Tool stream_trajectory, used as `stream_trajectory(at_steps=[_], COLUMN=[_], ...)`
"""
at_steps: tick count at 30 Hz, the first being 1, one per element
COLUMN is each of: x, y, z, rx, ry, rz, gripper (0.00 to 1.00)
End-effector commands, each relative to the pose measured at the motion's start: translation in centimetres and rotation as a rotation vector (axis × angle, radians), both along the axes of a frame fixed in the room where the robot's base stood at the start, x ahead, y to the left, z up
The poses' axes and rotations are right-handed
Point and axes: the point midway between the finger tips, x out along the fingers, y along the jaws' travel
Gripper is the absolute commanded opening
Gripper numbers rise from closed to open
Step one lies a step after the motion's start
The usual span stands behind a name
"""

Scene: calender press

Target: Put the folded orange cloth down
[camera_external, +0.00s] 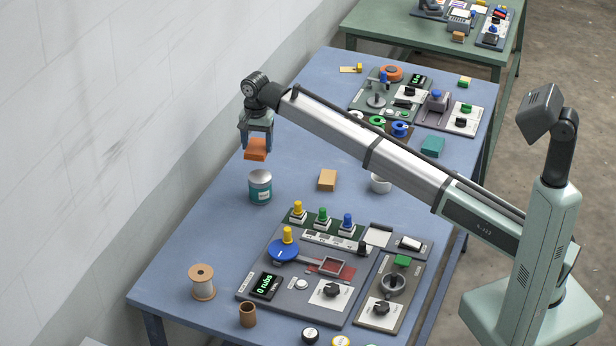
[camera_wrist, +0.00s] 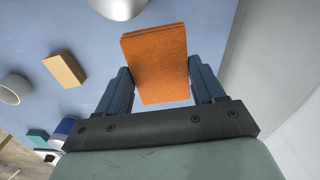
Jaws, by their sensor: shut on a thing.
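The folded orange cloth (camera_external: 256,150) is held between the fingers of my gripper (camera_external: 256,143), in the air over the blue table near its wall-side edge. In the wrist view the cloth (camera_wrist: 156,62) shows as a layered orange block between the two dark blue fingers of my gripper (camera_wrist: 160,88). My gripper is shut on it. In the outside view, the cloth is a little above and behind the teal-labelled can; the exact height over the table is hard to tell.
The teal can (camera_external: 260,188) stands just in front, with a tan block (camera_external: 327,180) and a white cup (camera_external: 380,184) to the right. A press panel (camera_external: 310,290) fills the near table; a spool (camera_external: 202,283) stands at left. Bare blue table (camera_external: 310,145) lies right of the cloth.

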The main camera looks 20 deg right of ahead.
Motion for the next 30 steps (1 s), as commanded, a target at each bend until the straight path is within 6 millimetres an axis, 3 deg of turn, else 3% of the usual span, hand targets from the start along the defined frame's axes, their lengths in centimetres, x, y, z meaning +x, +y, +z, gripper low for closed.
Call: stream_trajectory(at_steps=[1,6,15,21,26,30], x=[-1.6,-6.4,-15.8,-20.5,-23.8,-24.1], y=[2.0,7.5,15.4,18.3,19.4,18.6], z=[0.0,0.2,0.3,0.3,0.3,0.1], rx=[0.001,0.002,0.004,0.005,0.005,0.003], ry=[-0.001,-0.003,-0.005,-0.005,-0.004,-0.003], rz=[0.027,0.104,0.234,0.269,0.241,0.134], gripper=[0.39,0.39,0.39,0.39,0.39,0.39])
